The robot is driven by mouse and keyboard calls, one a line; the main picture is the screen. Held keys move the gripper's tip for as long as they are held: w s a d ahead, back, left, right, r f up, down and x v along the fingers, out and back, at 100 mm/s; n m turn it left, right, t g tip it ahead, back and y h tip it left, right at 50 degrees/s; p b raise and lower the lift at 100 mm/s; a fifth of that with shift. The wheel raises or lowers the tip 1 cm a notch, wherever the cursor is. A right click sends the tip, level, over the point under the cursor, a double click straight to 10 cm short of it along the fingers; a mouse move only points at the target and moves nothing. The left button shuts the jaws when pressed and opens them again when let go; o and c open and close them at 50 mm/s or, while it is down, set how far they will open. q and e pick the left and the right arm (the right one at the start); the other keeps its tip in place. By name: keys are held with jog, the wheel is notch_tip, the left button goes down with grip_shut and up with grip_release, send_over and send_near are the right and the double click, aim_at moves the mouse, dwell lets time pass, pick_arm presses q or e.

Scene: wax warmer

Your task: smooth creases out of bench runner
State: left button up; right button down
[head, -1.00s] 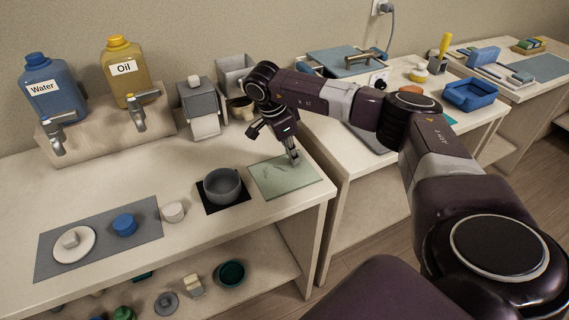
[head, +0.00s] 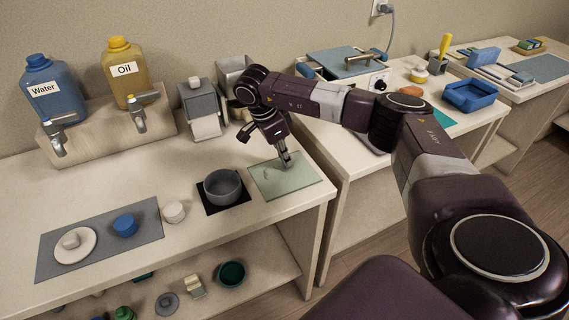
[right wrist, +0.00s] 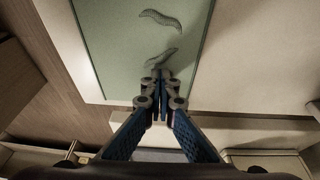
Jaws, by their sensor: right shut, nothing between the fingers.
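A pale green mat (head: 302,183), which looks like the bench runner, lies flat near the right front corner of the bench. Two dark, wavy crease marks show on it in the right wrist view, one farther off (right wrist: 161,19) and one just beyond my fingertips (right wrist: 160,58). A mark also shows in the head view (head: 266,175). My right gripper (head: 285,163) points down over the mat with its fingers together and empty; in the right wrist view its tips (right wrist: 160,78) overlap the mat. I cannot tell whether they touch it. My left gripper is out of view.
A grey bowl (head: 222,188) on a black square stands just left of the mat. A paper roll dispenser (head: 204,112) and metal containers stand behind. A grey mat (head: 140,242) with small items lies farther left. The bench's right edge is close to the green mat.

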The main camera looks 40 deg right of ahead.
aim_at(266, 174)
jog(key=shift+w+a+f, duration=0.1)
jog(key=shift+w+a, duration=0.05)
jog(key=shift+a, duration=0.65)
jog(key=shift+a, duration=0.1)
jog(key=shift+w+a, duration=0.2)
jog(key=shift+a, duration=0.55)
jog(key=shift+a, duration=0.1)
jog(key=shift+w+a, duration=0.1)
jog(key=shift+a, duration=0.3)
jog(key=shift+w+a, duration=0.1)
jog(key=shift+a, duration=0.3)
jog(key=shift+w+a+p, duration=0.2)
jog(key=shift+a+p, duration=0.1)
jog(key=shift+a, duration=0.55)
